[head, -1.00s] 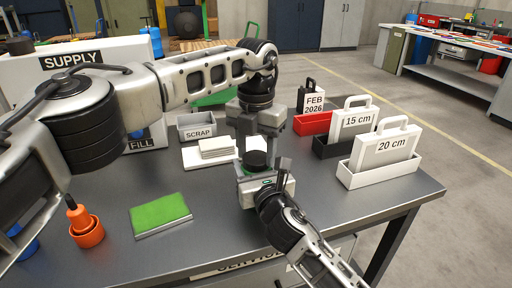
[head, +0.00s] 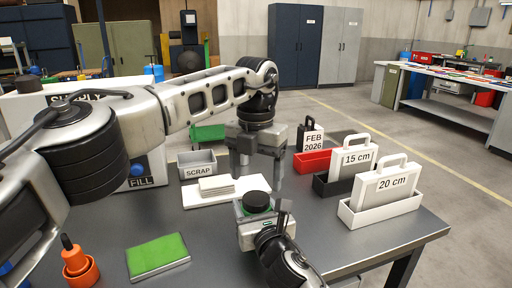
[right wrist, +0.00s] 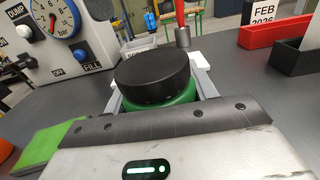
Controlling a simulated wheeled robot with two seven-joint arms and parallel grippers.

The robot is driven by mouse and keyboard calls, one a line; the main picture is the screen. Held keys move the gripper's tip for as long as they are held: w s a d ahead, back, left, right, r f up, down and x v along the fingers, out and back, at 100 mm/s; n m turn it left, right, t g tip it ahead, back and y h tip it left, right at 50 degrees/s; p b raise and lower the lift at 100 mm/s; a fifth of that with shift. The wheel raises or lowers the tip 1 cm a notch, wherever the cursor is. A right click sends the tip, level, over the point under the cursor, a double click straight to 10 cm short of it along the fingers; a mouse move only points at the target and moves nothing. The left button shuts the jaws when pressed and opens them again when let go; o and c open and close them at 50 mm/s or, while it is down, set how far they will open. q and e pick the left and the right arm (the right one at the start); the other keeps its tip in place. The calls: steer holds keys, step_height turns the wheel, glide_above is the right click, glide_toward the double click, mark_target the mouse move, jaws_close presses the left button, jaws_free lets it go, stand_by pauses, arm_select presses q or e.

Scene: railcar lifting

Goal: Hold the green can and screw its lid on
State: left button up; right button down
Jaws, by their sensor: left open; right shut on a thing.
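My right gripper (head: 259,211) is shut on the green can (right wrist: 165,106), near the table's right front part. Its fingers lie on both sides of the can in the right wrist view. The black lid (head: 257,200) sits on top of the can and also shows in the right wrist view (right wrist: 152,77). A green band shows below it. I cannot tell whether the lid is threaded tight. My left gripper (head: 257,165) is open and empty, fingers pointing down, behind the can and apart from the lid in the head view.
White plates (head: 216,185) and the grey scrap bin (head: 197,164) lie behind the can. Labelled cases stand in trays on the right, the white tray (head: 379,214) nearest. A green pad (head: 158,253) and an orange cup (head: 81,272) lie front left. The table between is clear.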

arm_select(q)
step_height(320, 180, up, 8)
steer(key=shift+f, duration=0.15)
stand_by(0.3)
arm_select(e)
steer(key=shift+c, duration=2)
jaws_free()
steer(key=v, duration=1.6)
